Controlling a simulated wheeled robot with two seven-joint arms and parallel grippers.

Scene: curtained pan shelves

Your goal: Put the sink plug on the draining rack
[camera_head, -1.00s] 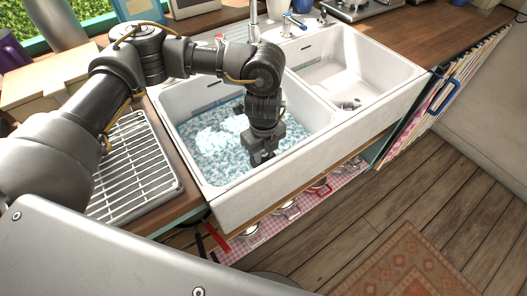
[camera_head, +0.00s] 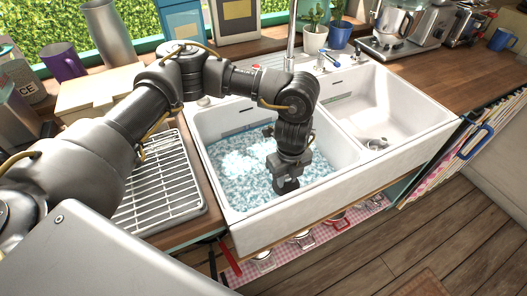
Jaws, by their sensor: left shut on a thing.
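My left gripper (camera_head: 287,186) reaches down into the left sink basin, low over the foamy water near the front wall. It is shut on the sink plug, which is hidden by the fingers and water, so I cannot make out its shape. The draining rack (camera_head: 160,192) is a metal wire grid on the wooden counter, left of the sink and partly behind my left arm. Its visible part is empty. My right gripper is out of view.
The white double sink (camera_head: 345,180) has a high front wall. Its right basin is empty, with a drain (camera_head: 376,143) in the floor. A tap (camera_head: 291,38) stands behind.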

